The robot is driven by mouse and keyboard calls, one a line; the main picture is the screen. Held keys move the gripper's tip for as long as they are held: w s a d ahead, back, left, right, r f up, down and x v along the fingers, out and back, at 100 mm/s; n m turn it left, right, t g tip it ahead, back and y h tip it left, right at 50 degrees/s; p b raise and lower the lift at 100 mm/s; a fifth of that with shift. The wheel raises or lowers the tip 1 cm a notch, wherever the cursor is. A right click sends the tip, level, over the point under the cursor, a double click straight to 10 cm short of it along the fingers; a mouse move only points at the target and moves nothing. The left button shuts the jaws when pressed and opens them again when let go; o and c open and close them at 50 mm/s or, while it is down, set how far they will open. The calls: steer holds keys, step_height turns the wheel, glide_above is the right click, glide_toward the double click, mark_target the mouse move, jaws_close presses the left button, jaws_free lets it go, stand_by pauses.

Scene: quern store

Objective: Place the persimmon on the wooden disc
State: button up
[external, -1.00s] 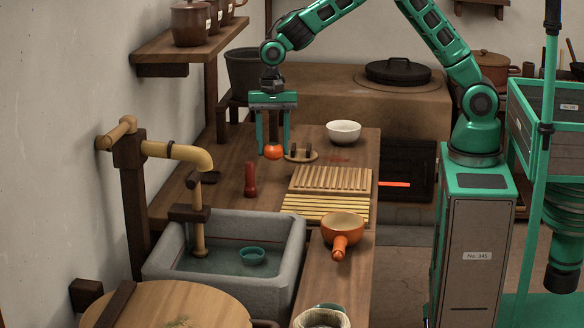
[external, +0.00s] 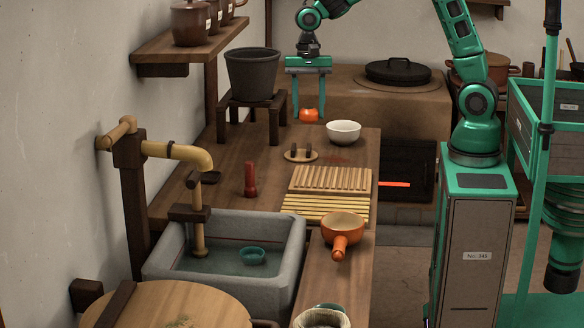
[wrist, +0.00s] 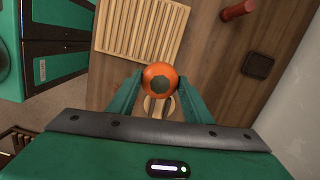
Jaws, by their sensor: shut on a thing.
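The persimmon (external: 309,115) is orange and round with a dark calyx. My gripper (external: 309,108) is shut on it and holds it in the air above the far part of the counter, left of and above the white bowl. In the wrist view the persimmon (wrist: 159,80) sits between the two green fingers (wrist: 159,88). A small wooden disc (external: 291,157) with two dark upright pieces lies on the counter, lower in the external view than the persimmon. It shows partly in the wrist view (wrist: 147,108), behind the persimmon and fingers.
The white bowl (external: 343,132) stands right of the disc. A slatted rack (external: 330,179), a red pestle-like piece (external: 250,180) and an orange pan (external: 342,227) are nearer. A dark bucket (external: 252,72) stands on a stool at the left. A large round board (external: 200,300) is front left.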

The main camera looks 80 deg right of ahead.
steer(key=shift+s+d+r, duration=0.1)
steer(key=shift+s+d, duration=0.15)
steer(key=shift+d, duration=0.25)
steer(key=shift+s+d+r, duration=0.1)
steer(key=shift+s+d, duration=0.1)
steer(key=shift+d, duration=0.3)
glide_above(300, 154)
step_height(300, 154, down, 7)
steer(key=shift+f, duration=1.95)
steer(key=shift+f, duration=0.1)
steer(key=shift+f, duration=0.35)
steer(key=shift+f, duration=0.15)
steer(key=o, duration=1.1)
